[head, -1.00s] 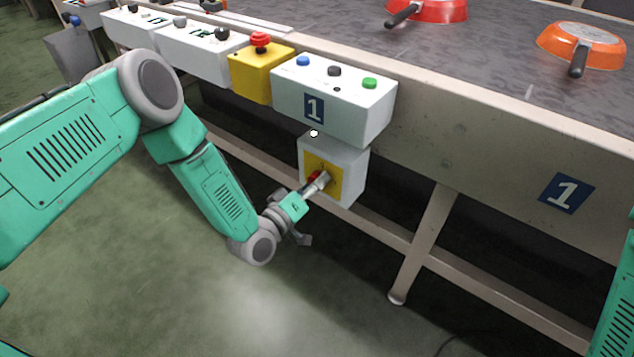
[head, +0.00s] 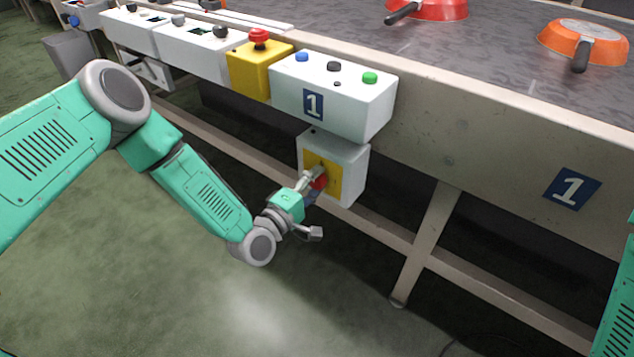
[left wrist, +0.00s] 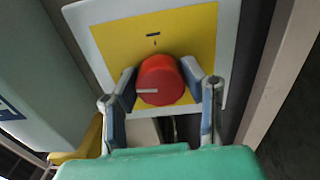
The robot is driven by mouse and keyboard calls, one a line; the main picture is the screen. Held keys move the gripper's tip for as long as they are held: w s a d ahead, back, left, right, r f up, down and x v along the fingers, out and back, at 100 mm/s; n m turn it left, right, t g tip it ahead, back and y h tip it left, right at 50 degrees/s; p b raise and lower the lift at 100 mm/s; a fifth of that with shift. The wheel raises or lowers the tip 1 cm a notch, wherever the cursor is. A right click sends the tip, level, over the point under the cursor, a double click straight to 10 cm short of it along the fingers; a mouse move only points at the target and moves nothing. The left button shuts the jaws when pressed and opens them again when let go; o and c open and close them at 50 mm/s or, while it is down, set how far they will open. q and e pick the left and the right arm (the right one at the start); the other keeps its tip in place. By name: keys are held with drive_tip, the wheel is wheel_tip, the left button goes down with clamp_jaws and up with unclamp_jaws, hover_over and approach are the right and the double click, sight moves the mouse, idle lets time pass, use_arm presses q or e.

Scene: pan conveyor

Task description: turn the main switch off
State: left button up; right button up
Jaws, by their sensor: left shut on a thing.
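The main switch is a red round knob (head: 320,181) on a yellow plate (head: 335,184) on the front of a white box (head: 350,160) under the conveyor's edge. In the left wrist view the red knob (left wrist: 160,82) carries a pale line pointing left, and the yellow plate (left wrist: 195,32) has a dark mark above the knob. My left gripper (head: 314,180) is at the knob. In the left wrist view its two fingers (left wrist: 160,88) stand on both sides of the knob and are shut on it. Only a green part of my right arm shows at the right edge of the head view; its gripper is out of view.
Above the switch box is a white control box (head: 355,110) with blue, black and green buttons. Left of it is a yellow box (head: 250,75) with a red emergency button. Pans (head: 590,40) lie on the conveyor belt (head: 510,60). A conveyor leg (head: 428,245) stands right of the switch.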

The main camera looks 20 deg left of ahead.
use_arm(q)
drive_tip(key=shift+a+f, duration=0.15)
drive_tip(key=shift+a, duration=0.15)
drive_tip(key=o, duration=1.2)
drive_tip(key=shift+c, duration=0.2)
drive_tip(key=shift+s+a, duration=0.1)
drive_tip(key=shift+s, duration=0.35)
drive_tip(key=v, duration=1.1)
drive_tip(key=shift+a+f, duration=0.1)
drive_tip(key=shift+a, duration=0.05)
